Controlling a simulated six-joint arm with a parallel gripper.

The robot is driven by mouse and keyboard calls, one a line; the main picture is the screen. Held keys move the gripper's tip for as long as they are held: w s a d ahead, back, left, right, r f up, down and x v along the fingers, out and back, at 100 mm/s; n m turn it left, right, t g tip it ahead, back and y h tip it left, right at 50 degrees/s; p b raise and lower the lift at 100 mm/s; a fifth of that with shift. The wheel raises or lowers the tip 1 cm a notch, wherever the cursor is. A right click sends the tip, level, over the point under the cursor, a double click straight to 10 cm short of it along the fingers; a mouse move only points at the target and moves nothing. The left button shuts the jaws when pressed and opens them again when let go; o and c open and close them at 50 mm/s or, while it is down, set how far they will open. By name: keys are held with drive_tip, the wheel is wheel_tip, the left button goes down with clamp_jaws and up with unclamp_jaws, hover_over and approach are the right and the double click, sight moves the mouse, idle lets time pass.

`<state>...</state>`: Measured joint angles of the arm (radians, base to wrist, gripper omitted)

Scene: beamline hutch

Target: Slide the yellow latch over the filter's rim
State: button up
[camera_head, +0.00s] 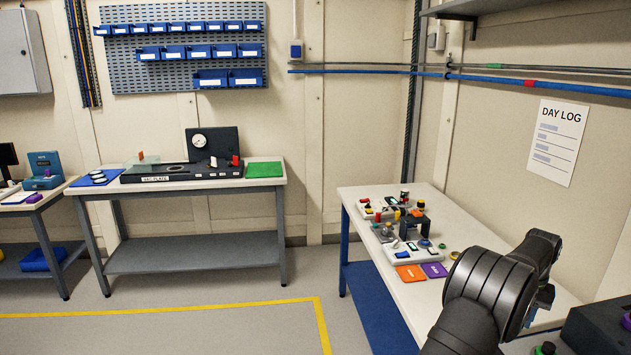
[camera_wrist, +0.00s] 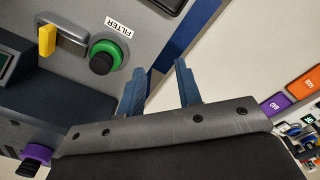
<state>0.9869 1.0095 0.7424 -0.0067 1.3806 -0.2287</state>
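In the wrist view, the filter is a green ring (camera_wrist: 103,57) with a black knob in its middle, set in a grey panel beside a white FILTER label (camera_wrist: 118,27). The yellow latch (camera_wrist: 47,40) is an upright tab on a grey metal bar, left of the filter; the tab stands apart from the green rim. The bar's near end comes close to the rim; I cannot tell if they touch. My gripper (camera_wrist: 161,66) is open and empty, its two blue fingers to the right of and below the filter. In the head view my arm hides the gripper.
A dark box with a purple knob (camera_wrist: 36,152) is at lower left in the wrist view. Orange (camera_wrist: 305,84) and purple (camera_wrist: 275,104) cards lie at right.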

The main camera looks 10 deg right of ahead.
drive_tip(key=shift+c, duration=0.2)
clamp_jaws()
drive_tip(key=s+r+m+t+h, duration=0.2)
drive_tip(key=s+m+t, duration=0.15)
drive_tip(key=s, duration=0.95)
drive_tip(key=s+r+m+t+h, duration=0.2)
drive_tip(key=s+m, duration=0.3)
drive_tip(key=s, duration=0.8)
drive_tip(key=x, duration=0.6)
drive_tip(key=d+x, duration=0.1)
drive_tip(key=x, duration=0.2)
drive_tip(key=shift+w+r, duration=0.3)
drive_tip(key=w, duration=0.3)
drive_tip(key=shift+w+d+f, duration=0.15)
drive_tip(key=shift+d+f, duration=0.05)
drive_tip(key=shift+f, duration=0.05)
drive_tip(key=shift+w, duration=0.5)
